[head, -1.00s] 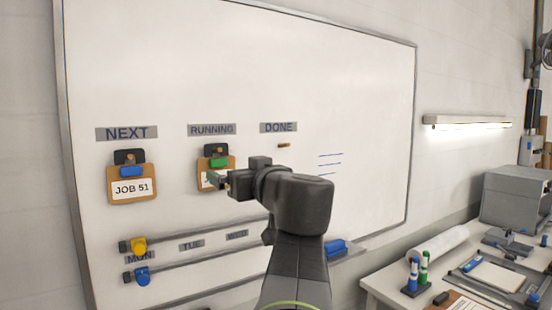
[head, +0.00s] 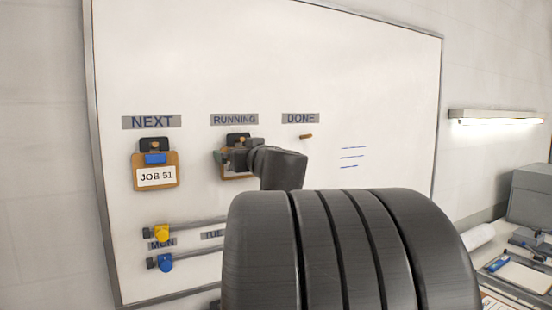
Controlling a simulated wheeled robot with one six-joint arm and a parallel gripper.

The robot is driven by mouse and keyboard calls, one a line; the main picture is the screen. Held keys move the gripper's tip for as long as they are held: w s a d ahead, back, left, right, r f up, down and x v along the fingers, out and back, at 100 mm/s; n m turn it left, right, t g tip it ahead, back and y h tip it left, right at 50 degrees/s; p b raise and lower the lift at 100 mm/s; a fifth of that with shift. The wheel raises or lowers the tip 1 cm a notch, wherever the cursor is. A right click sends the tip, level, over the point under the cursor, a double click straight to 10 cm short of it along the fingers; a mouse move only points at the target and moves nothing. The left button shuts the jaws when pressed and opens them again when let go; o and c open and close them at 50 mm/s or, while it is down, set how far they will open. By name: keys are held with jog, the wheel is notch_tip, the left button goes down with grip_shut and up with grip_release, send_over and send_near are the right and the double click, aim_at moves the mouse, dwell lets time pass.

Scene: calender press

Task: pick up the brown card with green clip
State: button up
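The brown card with the green clip hangs under the RUNNING label on the whiteboard. Only parts of the card (head: 222,173) show behind my gripper, with its dark hook plate (head: 238,138) above. My gripper (head: 236,160) is at the card's upper part, over where the clip is.
A brown card with a blue clip, JOB 51 (head: 156,172), hangs under NEXT. An empty peg (head: 306,137) sits under DONE. Rails with yellow (head: 162,232) and blue (head: 165,262) knobs run below. A cluttered bench (head: 500,290) stands at right. My arm hides the lower middle.

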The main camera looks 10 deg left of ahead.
jog(key=shift+w+a, duration=0.2)
jog(key=shift+w, duration=0.05)
jog(key=shift+c, duration=0.2)
jog(key=c, duration=0.7)
jog(key=shift+o, duration=0.2)
jog(key=shift+r+p, duration=0.4)
jog(key=shift+p, duration=0.25)
jog(key=shift+s, duration=0.1)
